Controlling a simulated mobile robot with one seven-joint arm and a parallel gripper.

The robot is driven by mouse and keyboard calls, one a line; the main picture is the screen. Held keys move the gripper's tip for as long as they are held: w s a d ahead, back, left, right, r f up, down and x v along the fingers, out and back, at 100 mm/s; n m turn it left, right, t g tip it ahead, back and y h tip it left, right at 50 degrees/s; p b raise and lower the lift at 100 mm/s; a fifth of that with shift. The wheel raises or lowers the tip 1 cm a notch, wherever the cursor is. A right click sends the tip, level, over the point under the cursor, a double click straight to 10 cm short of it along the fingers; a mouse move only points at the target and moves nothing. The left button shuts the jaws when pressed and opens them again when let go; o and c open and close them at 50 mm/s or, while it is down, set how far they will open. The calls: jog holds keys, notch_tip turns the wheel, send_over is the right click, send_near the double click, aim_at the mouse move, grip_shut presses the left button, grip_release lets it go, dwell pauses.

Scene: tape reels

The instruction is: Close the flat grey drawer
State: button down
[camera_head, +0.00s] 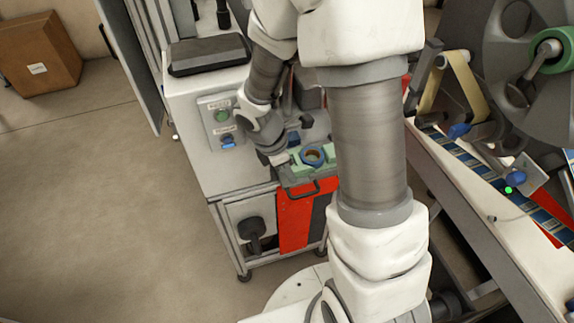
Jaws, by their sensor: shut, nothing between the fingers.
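A flat grey-green drawer (292,181) shows at the front of the white machine cabinet, with a dark bar handle (301,191) on its front edge. It appears to stick out above the red panel. A green holder with a dark blue ring (313,156) rests on it. My gripper (283,159) is small in the view, at the drawer's left side near the green holder. It is shut with nothing in it. Whether it touches the drawer I cannot tell. My own arm hides the drawer's right side and part of the cabinet behind.
The white cabinet (187,110) carries a panel with a green and a blue button (227,142). A conveyor with a blue-patterned strip (470,157) and large dark reels (535,70) stand at right. A cardboard box (38,55) is far left. The floor at left is clear.

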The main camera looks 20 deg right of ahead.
aim_at(309, 180)
jog(key=d+f, duration=0.2)
jog(key=d+f+b, duration=0.1)
jog(key=d+f, duration=0.1)
jog(key=f, duration=0.1)
jog(key=shift+d, duration=0.55)
jog(key=shift+d, duration=0.15)
jog(key=d+p, duration=0.7)
jog(key=d, duration=1.5)
jog(key=shift+d+p, duration=0.3)
jog(key=shift+p, duration=0.1)
jog(key=shift+a, duration=0.2)
